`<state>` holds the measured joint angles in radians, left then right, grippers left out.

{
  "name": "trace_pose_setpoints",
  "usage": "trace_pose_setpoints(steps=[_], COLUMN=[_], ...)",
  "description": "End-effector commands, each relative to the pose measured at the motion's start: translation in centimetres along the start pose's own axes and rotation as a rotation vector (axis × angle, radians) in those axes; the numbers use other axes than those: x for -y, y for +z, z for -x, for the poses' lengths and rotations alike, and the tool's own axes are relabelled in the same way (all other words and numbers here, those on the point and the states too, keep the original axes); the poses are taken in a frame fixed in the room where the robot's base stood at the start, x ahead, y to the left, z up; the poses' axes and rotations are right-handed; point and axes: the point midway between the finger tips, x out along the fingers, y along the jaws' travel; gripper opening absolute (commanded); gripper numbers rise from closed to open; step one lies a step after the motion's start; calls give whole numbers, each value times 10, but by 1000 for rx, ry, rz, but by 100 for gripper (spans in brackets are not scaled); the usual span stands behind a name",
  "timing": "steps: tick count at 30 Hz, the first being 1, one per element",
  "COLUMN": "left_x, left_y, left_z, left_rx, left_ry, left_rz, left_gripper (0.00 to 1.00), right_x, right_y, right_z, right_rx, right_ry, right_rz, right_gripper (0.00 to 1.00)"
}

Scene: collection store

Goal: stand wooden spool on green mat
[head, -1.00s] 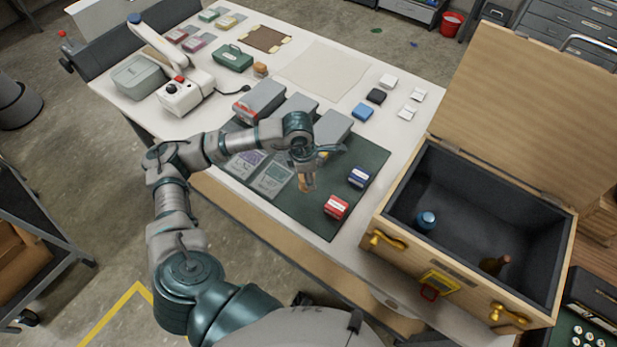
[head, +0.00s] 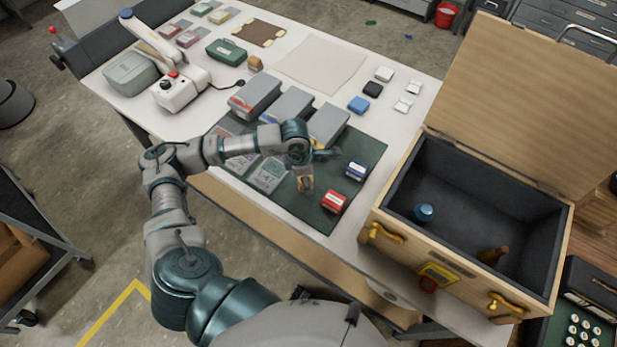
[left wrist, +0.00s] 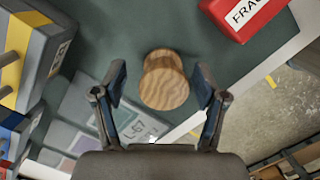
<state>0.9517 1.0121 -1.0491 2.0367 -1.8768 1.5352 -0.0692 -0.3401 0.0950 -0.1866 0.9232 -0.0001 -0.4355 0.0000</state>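The wooden spool (head: 306,184) is on the green mat (head: 316,213), left of a red box. In the left wrist view the spool (left wrist: 164,86) appears upright, its round end facing the camera, with green mat (left wrist: 138,27) around it. My left gripper (head: 305,172) is over the spool. In the left wrist view the fingers of this gripper (left wrist: 160,80) are spread on both sides of the spool, with a visible gap on each side. My right gripper is in neither view.
A red box (head: 334,201) and a blue box (head: 355,170) stand right of the spool. Grey boxes (head: 288,104) stand behind, and flat cards (head: 270,175) lie to the left. An open wooden chest (head: 400,241) stands at the right.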

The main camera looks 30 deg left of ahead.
Motion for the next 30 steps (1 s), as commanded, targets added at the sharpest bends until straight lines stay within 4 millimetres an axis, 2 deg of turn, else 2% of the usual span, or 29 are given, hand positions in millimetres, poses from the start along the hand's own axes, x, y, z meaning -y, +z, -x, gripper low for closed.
trace_pose_setpoints(steps=[8,10,13,21,24,30], left_x=[1,1,0,-1,0,0], left_y=[2,3,2,1,1,1], left_z=[2,6,23,85,103,121], left_rx=[-1,0,2,3,2,0], left_ry=[1,3,5,4,3,0], left_rz=[0,-1,0,-1,-1,0], left_gripper=[72,72,72,72,72,72], right_x=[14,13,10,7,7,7], right_y=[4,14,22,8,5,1], right_z=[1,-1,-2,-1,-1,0], right_rx=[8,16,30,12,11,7], right_ry=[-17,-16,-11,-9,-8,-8], right_rz=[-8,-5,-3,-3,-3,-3], right_gripper=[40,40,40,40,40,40])
